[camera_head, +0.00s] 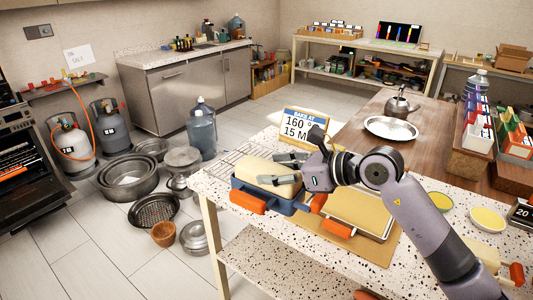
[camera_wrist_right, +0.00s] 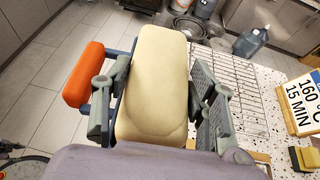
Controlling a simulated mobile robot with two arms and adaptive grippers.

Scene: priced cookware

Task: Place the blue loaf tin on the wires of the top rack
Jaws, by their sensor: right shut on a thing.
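The blue loaf tin (camera_head: 262,190) with orange end handles holds a pale loaf of dough (camera_head: 268,171). It is at the left part of the speckled table, one orange handle (camera_head: 247,202) near the edge. My right gripper (camera_head: 282,174) is shut on the tin. In the right wrist view its fingers (camera_wrist_right: 153,90) lie on both sides of the dough (camera_wrist_right: 153,70), and the orange handle (camera_wrist_right: 83,74) sticks out left. Whether the tin touches the table is unclear. The oven (camera_head: 22,150) at the far left shows rack wires inside. My left gripper is out of view.
A wire grid (camera_head: 228,160) lies on the table behind the tin. A sign reading 160 °C, 15 MIN (camera_head: 303,127) stands beside it. A shallow tray (camera_head: 358,212) lies right of the tin. Pots (camera_head: 128,177) and gas bottles (camera_head: 70,145) stand on the floor between table and oven.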

